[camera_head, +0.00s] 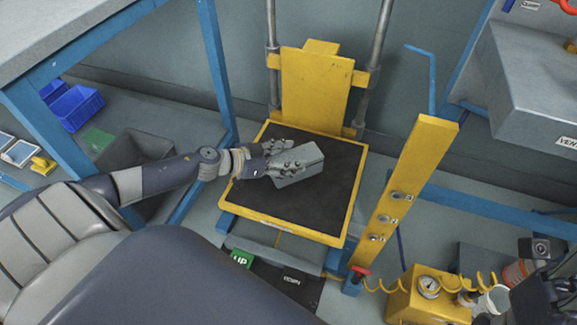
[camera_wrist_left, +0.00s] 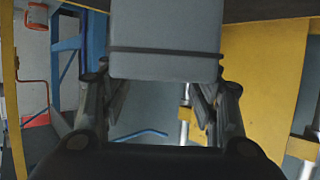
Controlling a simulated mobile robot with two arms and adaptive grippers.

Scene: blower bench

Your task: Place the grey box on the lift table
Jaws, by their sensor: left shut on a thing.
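The grey box (camera_head: 301,166) is held in my left gripper (camera_head: 283,167), over the middle of the lift table's black top. In the left wrist view the grey box (camera_wrist_left: 166,40) sits between the two fingers of my left gripper (camera_wrist_left: 162,92), with a dark band across it. The lift table (camera_head: 330,208) has a black mat with a yellow rim and a yellow back plate. I cannot tell whether the box touches the mat. At the lower right edge of the head view, a dark part may belong to my right arm; its fingertips do not show clearly.
A yellow post (camera_head: 409,185) with several knobs stands right of the lift table. A yellow unit with a gauge (camera_head: 428,293) is at the lower right. A blue-framed bench (camera_head: 50,60) and blue bins (camera_head: 77,106) are at the left. The black mat around the box is clear.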

